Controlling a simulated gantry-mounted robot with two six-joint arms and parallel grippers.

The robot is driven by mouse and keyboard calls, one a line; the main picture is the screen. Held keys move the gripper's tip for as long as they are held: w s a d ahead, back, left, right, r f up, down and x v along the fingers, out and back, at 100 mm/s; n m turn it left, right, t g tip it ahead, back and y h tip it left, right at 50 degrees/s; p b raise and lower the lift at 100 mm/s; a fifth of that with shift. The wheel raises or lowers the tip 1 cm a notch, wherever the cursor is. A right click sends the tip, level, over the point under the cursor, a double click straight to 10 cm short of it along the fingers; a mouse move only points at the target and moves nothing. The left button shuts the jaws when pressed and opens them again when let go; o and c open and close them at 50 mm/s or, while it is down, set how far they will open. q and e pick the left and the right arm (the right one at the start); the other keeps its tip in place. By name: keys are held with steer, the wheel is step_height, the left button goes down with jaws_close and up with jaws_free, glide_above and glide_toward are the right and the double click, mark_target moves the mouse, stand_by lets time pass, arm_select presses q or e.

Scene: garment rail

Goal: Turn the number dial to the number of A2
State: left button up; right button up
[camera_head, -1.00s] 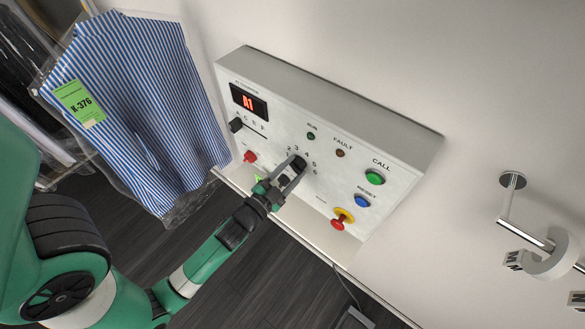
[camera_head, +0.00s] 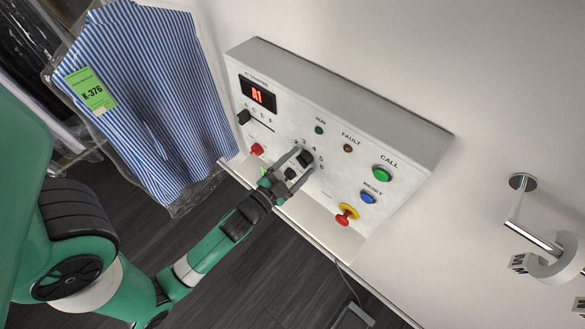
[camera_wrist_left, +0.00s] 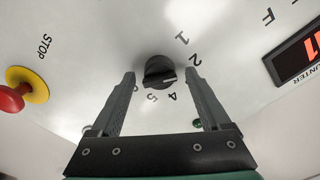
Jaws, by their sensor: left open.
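The black number dial (camera_head: 305,158) sits on the light grey control panel, with printed numbers around it. In the left wrist view the dial (camera_wrist_left: 158,72) has a pale pointer mark aimed right and slightly down, roughly toward where 3 would be; a finger hides that number. The display (camera_head: 257,95) reads A1 in red. My left gripper (camera_head: 295,166) is open in front of the dial. In the wrist view its fingers are on either side of the dial, apart from it. My right gripper is not in view.
A letter selector with a black knob (camera_head: 243,117) is below the display. A red button (camera_head: 257,149), a green CALL button (camera_head: 381,173), a blue RESET button (camera_head: 368,197) and a red-and-yellow stop button (camera_head: 346,215) surround the dial. A bagged striped shirt (camera_head: 150,90) hangs at left.

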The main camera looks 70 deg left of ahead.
arm_select(q)
steer(key=b+v, duration=0.7)
steer(key=v, duration=0.4)
steer(key=shift+s+d+f, duration=0.1)
steer(key=shift+s+d, duration=0.05)
steer(key=shift+d, duration=0.05)
